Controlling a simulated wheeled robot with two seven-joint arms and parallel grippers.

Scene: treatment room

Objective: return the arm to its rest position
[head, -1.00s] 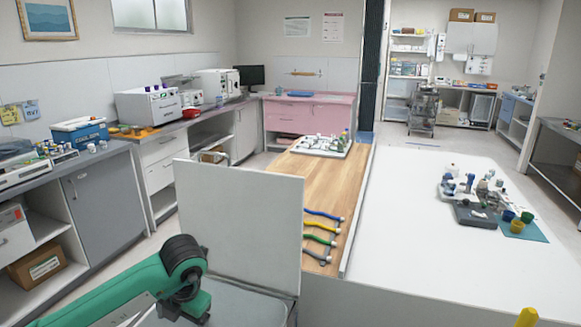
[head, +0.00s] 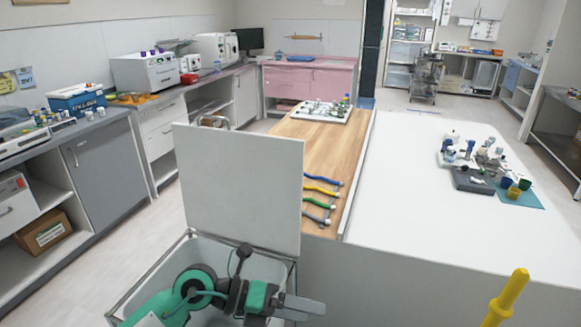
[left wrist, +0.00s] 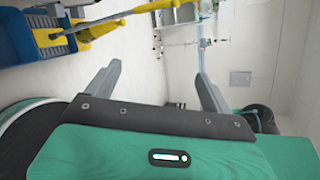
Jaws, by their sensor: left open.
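My left arm comes in at the bottom of the head view. My left gripper (head: 308,306) is over the right front part of an open bin (head: 150,275) and points to the right. Its fingers are apart in the left wrist view (left wrist: 160,78), with nothing between them. My right gripper is not in view.
The bin's white lid (head: 240,185) stands upright behind my left arm. A wood-topped counter (head: 320,160) with several coloured-handled tools is beyond it, beside a white table (head: 400,200). A yellow rod (head: 508,297) rises at the lower right. A blue bucket (left wrist: 30,45) shows in the wrist view.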

